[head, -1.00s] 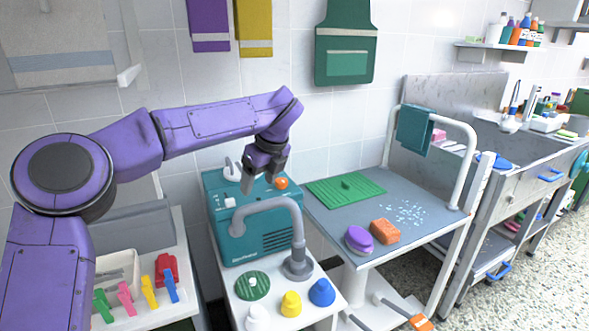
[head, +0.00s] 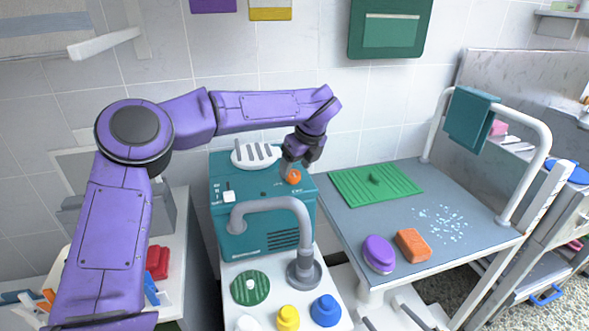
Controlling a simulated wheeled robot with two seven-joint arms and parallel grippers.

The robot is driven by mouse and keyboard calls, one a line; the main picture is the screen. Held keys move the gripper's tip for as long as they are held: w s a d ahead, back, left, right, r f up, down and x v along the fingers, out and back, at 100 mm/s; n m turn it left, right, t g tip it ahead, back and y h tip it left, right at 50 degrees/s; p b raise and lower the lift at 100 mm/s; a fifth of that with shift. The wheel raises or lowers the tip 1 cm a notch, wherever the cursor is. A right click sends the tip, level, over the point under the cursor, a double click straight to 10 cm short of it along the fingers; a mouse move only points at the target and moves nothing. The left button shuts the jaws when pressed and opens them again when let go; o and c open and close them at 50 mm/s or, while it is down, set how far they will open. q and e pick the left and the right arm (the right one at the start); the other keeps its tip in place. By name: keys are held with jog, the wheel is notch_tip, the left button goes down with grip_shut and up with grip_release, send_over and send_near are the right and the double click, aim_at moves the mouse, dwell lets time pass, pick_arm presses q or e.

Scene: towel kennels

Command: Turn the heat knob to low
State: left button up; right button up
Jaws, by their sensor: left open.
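The teal dryer box (head: 240,242) stands on a white cart. An orange knob (head: 294,177) sits on the right of its top face, and a white switch (head: 229,196) sits on the left. I cannot read the small marks around the knob. My left gripper (head: 287,172) is open and points down right at the orange knob, partly covering its left side. I cannot tell whether the fingers touch it. My right gripper is not in view.
A grey hose (head: 268,203) arches in front of the box. Colored bottles, including a blue one (head: 325,310), stand on the cart. To the right, a grooming table holds a green mat (head: 376,182), a purple brush (head: 379,253) and an orange sponge (head: 412,244).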

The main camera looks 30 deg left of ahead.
aim_at(293, 177)
pick_arm(q)
jog(key=shift+w+a+f, duration=0.2)
jog(key=shift+w+f, duration=0.05)
jog(key=shift+f, duration=0.4)
jog(key=shift+w+a+f, duration=0.2)
jog(key=shift+w+f, duration=0.05)
jog(key=shift+f, duration=0.35)
jog(key=shift+s+a, duration=0.1)
jog(key=shift+s, duration=0.2)
jog(key=shift+w, duration=0.1)
jog(key=c, duration=1)
